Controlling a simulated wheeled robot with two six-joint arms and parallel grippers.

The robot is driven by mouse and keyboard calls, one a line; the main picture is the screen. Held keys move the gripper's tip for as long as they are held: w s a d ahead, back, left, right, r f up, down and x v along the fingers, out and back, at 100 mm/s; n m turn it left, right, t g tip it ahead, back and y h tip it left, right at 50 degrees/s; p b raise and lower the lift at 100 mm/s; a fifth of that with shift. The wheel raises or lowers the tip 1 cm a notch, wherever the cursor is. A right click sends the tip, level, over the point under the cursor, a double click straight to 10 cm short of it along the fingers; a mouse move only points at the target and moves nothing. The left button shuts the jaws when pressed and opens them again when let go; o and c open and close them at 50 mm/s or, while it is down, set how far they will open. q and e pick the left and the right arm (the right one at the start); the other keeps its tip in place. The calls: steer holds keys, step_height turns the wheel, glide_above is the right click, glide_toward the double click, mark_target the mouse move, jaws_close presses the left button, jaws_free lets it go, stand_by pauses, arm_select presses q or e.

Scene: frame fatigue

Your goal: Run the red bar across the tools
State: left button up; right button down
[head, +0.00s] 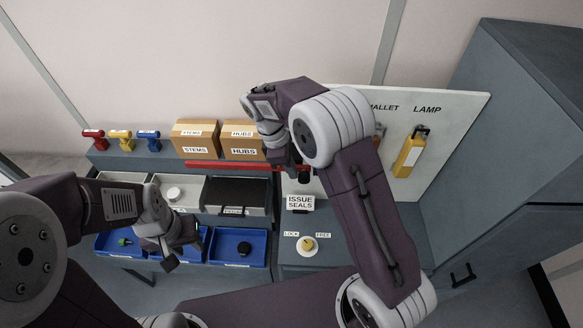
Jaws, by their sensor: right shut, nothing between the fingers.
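The red bar (225,166) lies level below the front of the cardboard boxes, its right end close to my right gripper. Of the tools, a yellow lamp (408,153) hangs on the white board (455,112) under the label LAMP. My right arm hides much of the board, including most of the spot by the label MALLET. My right gripper (302,174) is shut and empty, pointing down at the board's lower left; whether it touches the bar is unclear. My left gripper (170,261) hangs over the blue bins, its finger gap not clear.
Boxes labelled STEMS (195,138) and HUBS (242,140) stand on the shelf beside red, yellow and blue small items. Below are grey trays and blue bins (232,258). A LOCK/FREE dial (307,244) sits under an ISSUE SEALS sign (300,203). A grey cabinet (520,130) bounds the right.

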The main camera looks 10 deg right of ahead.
steer(key=s+d+p, duration=0.1)
steer(key=s+d, duration=0.3)
steer(key=d, duration=1)
steer(key=s+d+p, duration=0.2)
steer(key=s+d, duration=0.1)
steer(key=d, duration=1.2)
steer(key=shift+s, duration=0.4)
steer(key=shift+r, duration=0.1)
